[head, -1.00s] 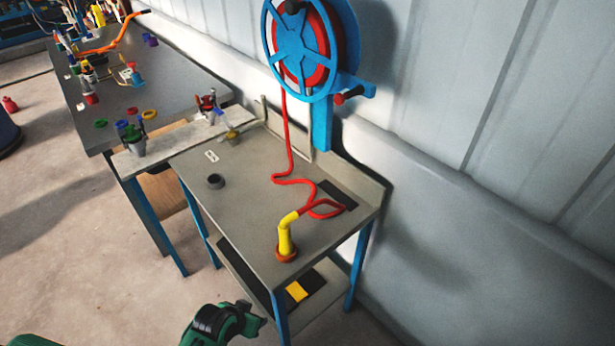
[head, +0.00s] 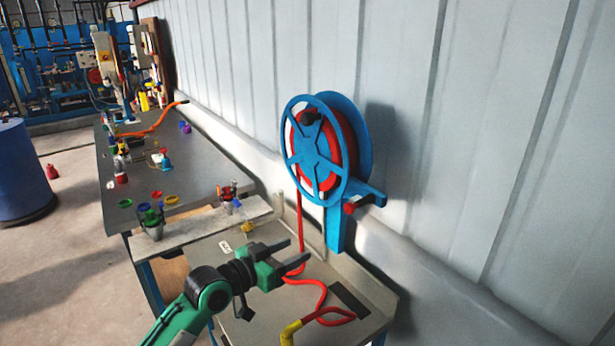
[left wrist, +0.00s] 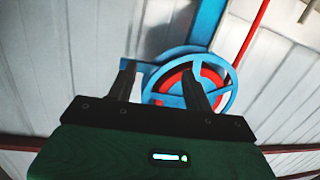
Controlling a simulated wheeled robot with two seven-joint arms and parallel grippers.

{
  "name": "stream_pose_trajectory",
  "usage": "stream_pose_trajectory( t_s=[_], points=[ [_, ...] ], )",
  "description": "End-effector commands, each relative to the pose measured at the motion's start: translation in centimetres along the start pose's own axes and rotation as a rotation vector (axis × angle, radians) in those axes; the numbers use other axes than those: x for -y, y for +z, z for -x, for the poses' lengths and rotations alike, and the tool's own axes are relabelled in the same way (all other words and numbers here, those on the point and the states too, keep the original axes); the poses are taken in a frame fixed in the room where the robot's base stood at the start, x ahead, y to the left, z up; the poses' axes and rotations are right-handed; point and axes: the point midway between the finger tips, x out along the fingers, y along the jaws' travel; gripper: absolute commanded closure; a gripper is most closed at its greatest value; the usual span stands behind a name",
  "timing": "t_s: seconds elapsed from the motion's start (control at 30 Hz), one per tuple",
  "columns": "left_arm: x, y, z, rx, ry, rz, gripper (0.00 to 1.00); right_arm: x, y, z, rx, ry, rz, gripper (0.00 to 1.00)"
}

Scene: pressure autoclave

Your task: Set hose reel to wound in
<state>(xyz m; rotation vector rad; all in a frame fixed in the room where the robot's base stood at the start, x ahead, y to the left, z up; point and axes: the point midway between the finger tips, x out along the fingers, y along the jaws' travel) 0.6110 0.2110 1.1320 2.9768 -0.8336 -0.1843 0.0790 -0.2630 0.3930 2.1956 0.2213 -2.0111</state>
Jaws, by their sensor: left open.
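The hose reel (head: 322,150) is a blue spoked wheel with a red drum, on a blue bracket by the wall. It has a black knob (head: 308,117) near its upper rim and a red-ended handle (head: 350,207) low on the right. A red hose (head: 299,215) hangs from it and lies in loose curves on the small grey table, ending at a yellow nozzle (head: 290,331). My left gripper (head: 296,254) is open and empty, below and left of the reel, over the table. In the left wrist view the reel (left wrist: 190,85) shows behind the fingers. My right gripper is out of view.
The small grey table (head: 215,266) stands against the wall. A long dark workbench (head: 190,165) with valves and coloured rings extends behind it. A blue drum (head: 22,175) stands on the floor at left. The space in front of the reel's wheel looks clear.

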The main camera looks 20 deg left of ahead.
Motion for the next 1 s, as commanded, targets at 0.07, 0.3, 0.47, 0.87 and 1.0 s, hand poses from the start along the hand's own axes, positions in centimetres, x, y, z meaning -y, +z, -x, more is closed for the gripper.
stream_pose_trajectory(
  t_s=[0.07,0.3,0.47,0.87,1.0],
  points=[
    [2.1,-5.0,-0.8,-0.120,0.008,-0.005,0.49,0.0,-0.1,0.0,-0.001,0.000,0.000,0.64],
    [6.8,-16.7,-0.3,-0.406,0.013,0.019,0.49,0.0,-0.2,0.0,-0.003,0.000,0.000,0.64],
    [8.1,-19.9,0.3,-0.486,0.009,0.032,0.49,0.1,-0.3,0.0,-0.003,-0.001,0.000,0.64],
    [8.1,-23.6,-4.6,-0.497,0.010,0.035,0.49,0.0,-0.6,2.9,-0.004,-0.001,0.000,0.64],
    [8.1,-24.9,-7.3,-0.495,0.009,0.034,0.49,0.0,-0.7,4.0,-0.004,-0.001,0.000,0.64]
  ],
)
